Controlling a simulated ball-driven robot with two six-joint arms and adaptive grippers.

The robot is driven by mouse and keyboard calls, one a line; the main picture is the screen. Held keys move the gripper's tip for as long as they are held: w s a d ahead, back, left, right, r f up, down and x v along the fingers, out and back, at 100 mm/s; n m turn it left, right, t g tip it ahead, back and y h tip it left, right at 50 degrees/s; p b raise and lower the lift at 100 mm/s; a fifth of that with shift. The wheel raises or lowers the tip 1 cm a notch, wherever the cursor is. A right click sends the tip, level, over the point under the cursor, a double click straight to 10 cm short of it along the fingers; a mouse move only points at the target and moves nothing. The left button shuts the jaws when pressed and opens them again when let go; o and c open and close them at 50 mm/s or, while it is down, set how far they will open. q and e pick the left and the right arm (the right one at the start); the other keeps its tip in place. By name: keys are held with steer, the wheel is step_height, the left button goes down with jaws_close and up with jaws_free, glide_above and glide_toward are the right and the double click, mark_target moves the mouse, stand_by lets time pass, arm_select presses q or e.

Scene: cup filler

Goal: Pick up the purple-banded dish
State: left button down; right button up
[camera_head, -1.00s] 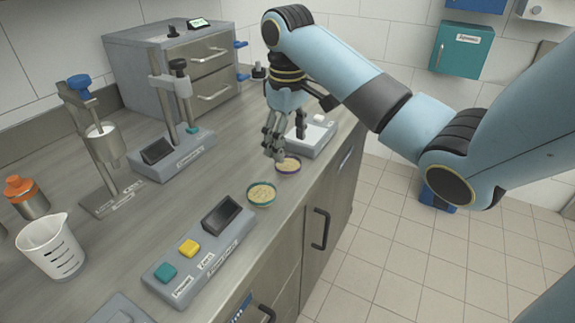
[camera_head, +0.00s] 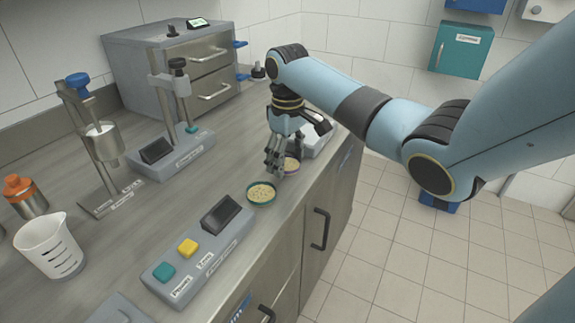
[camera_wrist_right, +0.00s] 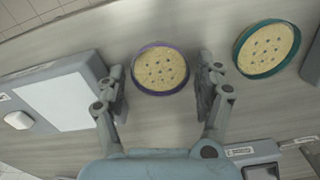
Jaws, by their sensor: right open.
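The purple-banded dish (camera_wrist_right: 160,69) is a shallow round dish with pale yellow contents and dark specks. In the right wrist view it lies between the two fingers of my right gripper (camera_wrist_right: 162,80), which is open with a gap on each side of the dish. In the head view the dish (camera_head: 291,165) sits on the counter, partly hidden behind the fingers of my right gripper (camera_head: 275,164). A similar dish with a teal band (camera_head: 261,193) stands nearer on the counter; it also shows at the upper right of the right wrist view (camera_wrist_right: 266,49). My left gripper is not seen.
A device with a white plate (camera_head: 316,138) stands just behind the purple-banded dish. A button panel (camera_head: 205,252) lies in front of the teal-banded dish. The counter's edge is close on the right. Stands and a measuring jug (camera_head: 50,247) are on the left.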

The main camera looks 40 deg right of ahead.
steer(key=shift+f, duration=0.25)
steer(key=c, duration=0.8)
steer(key=shift+r, duration=0.15)
